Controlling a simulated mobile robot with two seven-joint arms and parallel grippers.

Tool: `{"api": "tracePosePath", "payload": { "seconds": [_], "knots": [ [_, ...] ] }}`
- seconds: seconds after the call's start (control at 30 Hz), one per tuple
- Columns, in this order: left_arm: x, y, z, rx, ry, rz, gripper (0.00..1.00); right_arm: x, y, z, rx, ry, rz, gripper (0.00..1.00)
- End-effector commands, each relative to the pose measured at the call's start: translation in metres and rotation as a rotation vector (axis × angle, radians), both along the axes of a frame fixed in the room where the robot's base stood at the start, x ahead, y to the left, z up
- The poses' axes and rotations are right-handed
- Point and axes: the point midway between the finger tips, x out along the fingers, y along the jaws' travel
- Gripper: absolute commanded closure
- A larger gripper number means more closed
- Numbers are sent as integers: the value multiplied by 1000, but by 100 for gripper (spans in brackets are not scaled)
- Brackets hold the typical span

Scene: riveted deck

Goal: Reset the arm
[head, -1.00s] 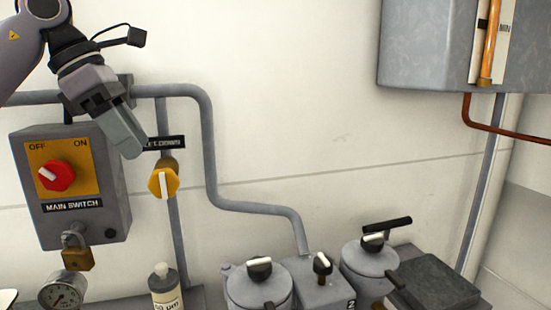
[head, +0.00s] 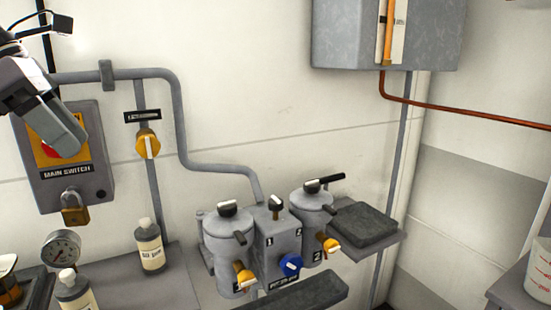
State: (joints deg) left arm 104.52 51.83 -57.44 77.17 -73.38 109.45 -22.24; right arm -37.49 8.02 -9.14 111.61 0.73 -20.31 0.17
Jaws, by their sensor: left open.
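My left gripper (head: 62,138) is at the upper left of the head view, in front of the main switch box (head: 96,165). It hides much of the box's yellow plate and red knob (head: 47,150). Its fingers point down and to the right, and I see nothing held in them. I cannot tell from this view how far it is from the box. My right gripper is not in view.
A yellow valve knob (head: 147,144) sits right of the box. Two grey canisters (head: 228,240) (head: 312,222) with a valve block (head: 278,240) between them stand lower centre. Bottles (head: 149,248) and a gauge (head: 61,250) are lower left. The wall at centre is clear.

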Motion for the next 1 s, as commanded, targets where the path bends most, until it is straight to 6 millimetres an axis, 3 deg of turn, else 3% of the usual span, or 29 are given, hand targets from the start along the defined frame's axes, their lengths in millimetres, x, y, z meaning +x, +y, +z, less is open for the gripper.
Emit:
{"api": "tracePosePath", "payload": {
  "seconds": [0.03,0.3,0.6,0.8,1.0],
  "knots": [
    [7,-19,-17,-40,25,-34,47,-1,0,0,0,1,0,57],
    [21,-109,-74,-345,128,-139,47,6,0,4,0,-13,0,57],
    [12,-201,-124,-833,356,-128,47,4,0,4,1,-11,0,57],
    [8,-234,-145,-1173,551,-7,47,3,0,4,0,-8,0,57],
    [13,-242,-170,-1496,764,210,47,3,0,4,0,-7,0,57]
  ]
}}
